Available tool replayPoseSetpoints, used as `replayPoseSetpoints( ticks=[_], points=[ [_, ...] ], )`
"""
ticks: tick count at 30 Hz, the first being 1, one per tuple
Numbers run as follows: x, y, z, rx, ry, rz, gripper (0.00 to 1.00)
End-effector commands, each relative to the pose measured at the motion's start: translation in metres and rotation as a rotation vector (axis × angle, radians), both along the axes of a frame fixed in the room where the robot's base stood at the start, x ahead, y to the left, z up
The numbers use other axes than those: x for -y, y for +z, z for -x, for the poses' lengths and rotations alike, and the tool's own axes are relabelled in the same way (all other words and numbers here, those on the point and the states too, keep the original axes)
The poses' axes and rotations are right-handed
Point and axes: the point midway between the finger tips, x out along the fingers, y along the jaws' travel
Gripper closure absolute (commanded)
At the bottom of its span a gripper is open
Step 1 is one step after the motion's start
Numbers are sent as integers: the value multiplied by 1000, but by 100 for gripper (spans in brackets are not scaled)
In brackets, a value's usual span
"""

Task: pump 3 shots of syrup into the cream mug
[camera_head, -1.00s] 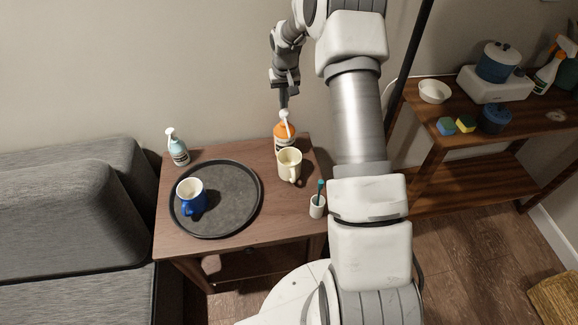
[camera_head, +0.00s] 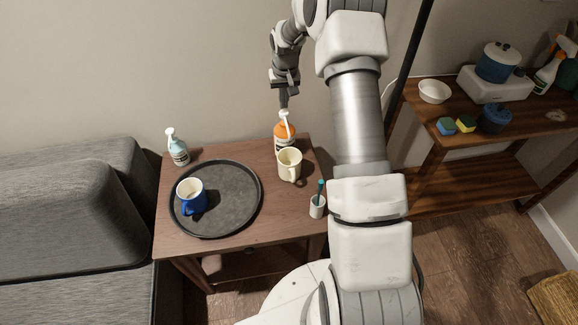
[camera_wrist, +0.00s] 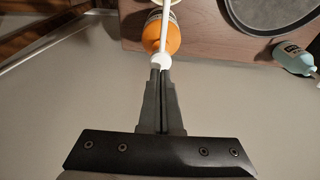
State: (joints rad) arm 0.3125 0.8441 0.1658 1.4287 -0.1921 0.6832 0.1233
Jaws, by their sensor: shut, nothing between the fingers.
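The orange syrup bottle (camera_head: 283,131) with a white pump top stands at the back right of the small wooden table. It also shows in the wrist view (camera_wrist: 172,38), with its white pump head by my fingertips. The cream mug (camera_head: 290,164) stands upright directly in front of the bottle, under the side where the spout points. In the wrist view only a sliver of its rim shows at the top edge. My gripper (camera_head: 283,104) is shut and empty, pointing down, with its fingertips (camera_wrist: 160,68) at the top of the pump. Whether they touch it I cannot tell.
A dark round tray (camera_head: 236,205) with a blue mug (camera_head: 190,196) on it fills the table's left. A teal pump bottle (camera_head: 177,148) stands at the back left. A small white cup (camera_head: 317,207) with a brush stands at the right edge. The wall is close behind.

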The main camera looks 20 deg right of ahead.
Motion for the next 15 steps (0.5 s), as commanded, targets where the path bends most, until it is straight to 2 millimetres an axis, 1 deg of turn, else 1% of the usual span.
replayPoseSetpoints(
  ticks=[15],
  points=[
    [0, -17, 0, -1, 1, 0, 100]
  ],
)
